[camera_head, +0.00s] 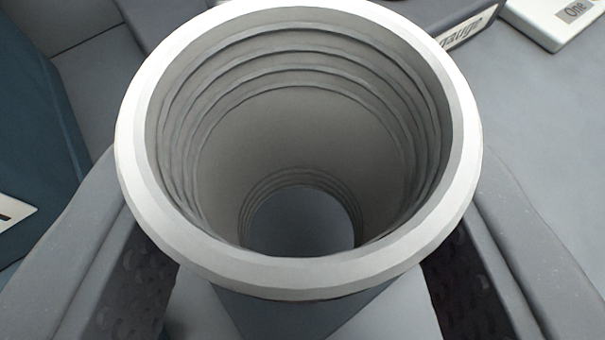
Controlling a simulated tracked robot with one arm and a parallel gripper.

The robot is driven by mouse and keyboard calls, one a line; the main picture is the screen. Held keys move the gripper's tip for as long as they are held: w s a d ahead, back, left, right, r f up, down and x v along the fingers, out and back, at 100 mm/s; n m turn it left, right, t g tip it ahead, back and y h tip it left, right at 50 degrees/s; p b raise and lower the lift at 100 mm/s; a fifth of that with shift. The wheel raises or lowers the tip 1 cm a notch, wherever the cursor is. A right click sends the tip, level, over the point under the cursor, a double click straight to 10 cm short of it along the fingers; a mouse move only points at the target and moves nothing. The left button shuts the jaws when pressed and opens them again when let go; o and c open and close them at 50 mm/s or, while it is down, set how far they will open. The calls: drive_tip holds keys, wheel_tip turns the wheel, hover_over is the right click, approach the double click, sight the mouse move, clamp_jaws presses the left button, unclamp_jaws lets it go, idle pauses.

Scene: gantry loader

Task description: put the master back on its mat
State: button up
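A hollow grey cylinder (465,150) with a pale thick rim and grooves inside fills the middle of the view. It appears to be the master, though no label shows on it. Grey floor shows through its open far end. My gripper (300,170) has one finger on each side of the cylinder, with dark textured pads. The fingers appear shut on it; the contact itself is hidden under the rim. The mat for the master cannot be made out in this view.
A dark grey block (440,14) labelled "gauge" lies behind the rim at the upper right. A white plate (545,20) labelled "One" is at the top right corner. A dark teal block (35,130) with a white label stands at the left. The grey surface at the right is clear.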

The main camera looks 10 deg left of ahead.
drive_tip(key=shift+f, duration=0.9)
drive_tip(key=o, duration=1.3)
drive_tip(key=shift+o, duration=0.2)
drive_tip(key=shift+s+r, duration=0.3)
drive_tip(key=shift+s, duration=0.15)
drive_tip(key=v, duration=1.1)
drive_tip(key=shift+s+d+p, duration=0.15)
drive_tip(key=shift+p, duration=0.25)
